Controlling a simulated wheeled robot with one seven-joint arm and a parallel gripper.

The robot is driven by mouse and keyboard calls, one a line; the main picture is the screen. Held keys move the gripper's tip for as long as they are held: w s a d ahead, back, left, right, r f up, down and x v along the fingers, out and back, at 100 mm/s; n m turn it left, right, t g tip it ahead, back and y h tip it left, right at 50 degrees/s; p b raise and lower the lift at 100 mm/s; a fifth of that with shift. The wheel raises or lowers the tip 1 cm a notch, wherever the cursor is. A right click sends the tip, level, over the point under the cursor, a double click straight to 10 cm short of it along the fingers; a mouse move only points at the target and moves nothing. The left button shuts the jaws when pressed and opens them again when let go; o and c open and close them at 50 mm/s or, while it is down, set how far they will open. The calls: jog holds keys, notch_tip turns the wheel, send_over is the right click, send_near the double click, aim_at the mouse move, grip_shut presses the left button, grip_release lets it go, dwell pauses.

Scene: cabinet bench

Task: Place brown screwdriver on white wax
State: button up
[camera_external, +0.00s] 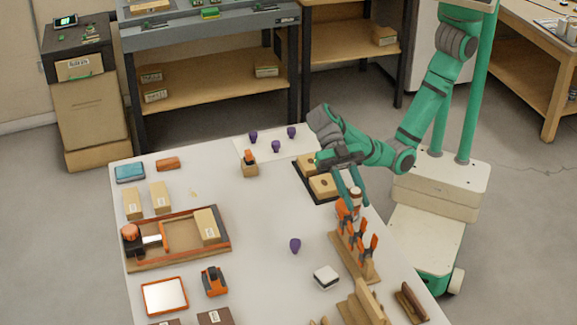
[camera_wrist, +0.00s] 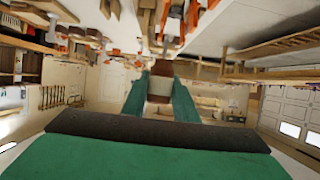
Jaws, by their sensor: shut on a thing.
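My gripper (camera_external: 352,200) is above the right side of the white table, just behind the rack of orange-handled tools. It is shut on a brown and cream piece (camera_wrist: 159,88), seen between the two green fingers in the wrist view. This piece may be the brown screwdriver, but its full shape is hidden and I cannot tell for sure. A small white block with a dark band (camera_external: 326,278), which looks like the white wax, lies on the table in front of the gripper, left of the rack and apart from it.
The wooden tool rack (camera_external: 345,255) stands close to the gripper. A dark tray with wooden blocks (camera_external: 310,187) lies behind it. A purple piece (camera_external: 295,245) stands left of the rack. Wooden blocks (camera_external: 362,305) crowd the front right. The middle of the table (camera_external: 265,215) is clear.

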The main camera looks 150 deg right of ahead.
jog(key=shift+w+d+f, duration=0.35)
jog(key=shift+w+f, duration=1.55)
jog(key=shift+f, duration=0.1)
jog(key=shift+w+d+f, duration=0.35)
jog(key=shift+w+f, duration=1.55)
jog(key=shift+f, duration=0.1)
jog(key=shift+w+d+f, duration=0.35)
jog(key=shift+w+f, duration=1.55)
jog(key=shift+f, duration=0.1)
jog(key=shift+f, duration=0.15)
jog(key=o, duration=1.1)
jog(key=shift+s+d+r, duration=0.1)
jog(key=shift+d+r, duration=0.05)
jog(key=shift+r, duration=0.1)
jog(key=v, duration=1.1)
jog(key=shift+s+d+r, duration=0.15)
jog(key=shift+s, duration=0.05)
